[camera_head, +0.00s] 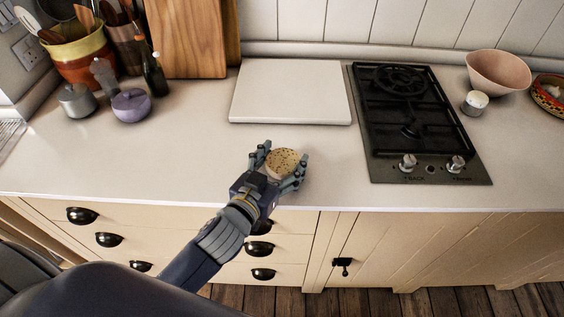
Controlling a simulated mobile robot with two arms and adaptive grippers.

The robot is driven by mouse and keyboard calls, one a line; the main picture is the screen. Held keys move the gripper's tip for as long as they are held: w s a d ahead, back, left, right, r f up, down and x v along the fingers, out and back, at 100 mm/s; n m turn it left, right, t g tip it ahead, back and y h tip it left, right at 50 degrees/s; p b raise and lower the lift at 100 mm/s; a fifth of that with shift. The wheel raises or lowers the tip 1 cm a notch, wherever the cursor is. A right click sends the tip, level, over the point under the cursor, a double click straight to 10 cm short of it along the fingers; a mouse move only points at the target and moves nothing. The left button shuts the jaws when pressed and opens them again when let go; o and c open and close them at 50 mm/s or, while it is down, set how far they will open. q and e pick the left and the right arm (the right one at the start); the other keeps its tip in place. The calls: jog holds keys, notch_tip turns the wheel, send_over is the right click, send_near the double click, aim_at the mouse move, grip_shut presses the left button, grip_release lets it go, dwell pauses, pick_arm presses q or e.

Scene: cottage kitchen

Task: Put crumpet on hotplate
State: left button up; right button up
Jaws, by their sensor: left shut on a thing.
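The crumpet (283,162) is round and pale golden, with a pitted top. My left gripper (280,166) is shut on it, one finger on each side, near the front edge of the counter. Whether the crumpet touches the counter is hard to tell. A black gas hob (377,150) with two burners and two knobs is set in the counter to the right. A closed pale square lid or slab (291,92) lies left of the hob, just behind the gripper; it may be the hotplate's cover. My right gripper is not in view.
A pink bowl (499,72), a small white-lidded jar (475,103) and a patterned bowl (549,93) stand right of the hob. A utensil pot (80,58), purple pot (131,106), grey pot (77,101) and wooden boards (187,40) stand left. The counter's left front is clear.

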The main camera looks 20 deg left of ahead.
pick_arm(q)
jog(key=shift+f, duration=0.7)
jog(key=o, duration=0.4)
jog(key=shift+f, duration=0.15)
jog(key=shift+c, duration=0.2)
jog(key=o, duration=0.4)
jog(key=shift+o, duration=0.2)
